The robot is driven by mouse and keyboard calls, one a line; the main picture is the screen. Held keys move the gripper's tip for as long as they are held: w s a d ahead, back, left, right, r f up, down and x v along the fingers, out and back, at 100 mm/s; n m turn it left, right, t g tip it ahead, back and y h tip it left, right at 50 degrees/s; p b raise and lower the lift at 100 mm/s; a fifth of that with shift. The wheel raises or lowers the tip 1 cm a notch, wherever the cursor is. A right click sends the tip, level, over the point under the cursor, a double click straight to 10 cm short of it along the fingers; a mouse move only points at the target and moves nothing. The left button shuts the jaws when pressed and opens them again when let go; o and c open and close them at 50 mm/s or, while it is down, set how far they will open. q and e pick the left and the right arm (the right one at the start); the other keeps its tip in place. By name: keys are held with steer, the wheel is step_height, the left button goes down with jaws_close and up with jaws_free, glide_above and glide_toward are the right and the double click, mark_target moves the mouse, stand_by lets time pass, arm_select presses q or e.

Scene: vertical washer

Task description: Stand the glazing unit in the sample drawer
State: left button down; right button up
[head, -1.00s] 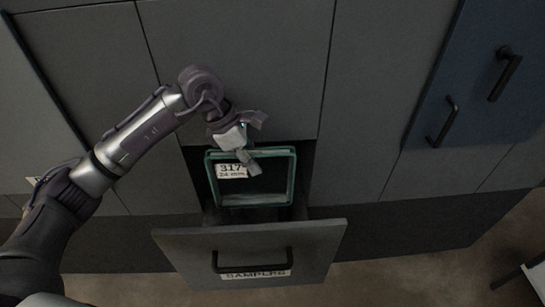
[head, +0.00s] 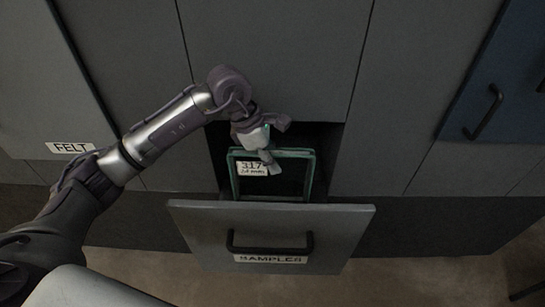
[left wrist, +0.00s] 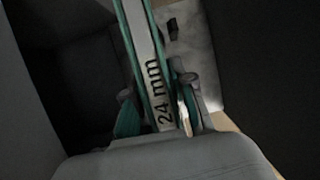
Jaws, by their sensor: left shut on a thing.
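The glazing unit (head: 233,178) is a dark pane with green glass edges and a white label reading 317 and 24 mm. It stands roughly upright over the open sample drawer (head: 340,225), behind its front marked SAMPLES. Its lower edge is close to the drawer front's top; I cannot tell whether it touches the drawer floor. My left gripper (head: 267,148) is shut on its top edge, left of the middle. In the left wrist view the unit's edge band (left wrist: 155,70), marked 24 mm, runs between the fingers (left wrist: 160,98). My right gripper is not in view.
Grey cabinet fronts surround the drawer, with a FELT label (head: 69,148) at left. A blue door (head: 500,75) with dark handles is at right. The drawer's black handle (head: 270,247) sticks out in front. Brown floor (head: 420,275) shows clear at lower right.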

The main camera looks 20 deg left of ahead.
mark_target(252, 157)
arm_select(q)
step_height(252, 157, down, 8)
steer(key=b, duration=0.6)
steer(key=shift+r+b, duration=0.2)
steer(key=shift+b, duration=0.1)
steer(key=shift+f+b, duration=1.1)
steer(key=shift+f, duration=0.2)
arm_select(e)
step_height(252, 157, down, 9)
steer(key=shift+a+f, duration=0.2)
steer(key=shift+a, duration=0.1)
arm_select(q)
steer(key=c, duration=0.9)
jaws_free()
steer(key=shift+f, duration=0.15)
steer(key=v, duration=1.2)
steer(key=shift+s+a, duration=0.1)
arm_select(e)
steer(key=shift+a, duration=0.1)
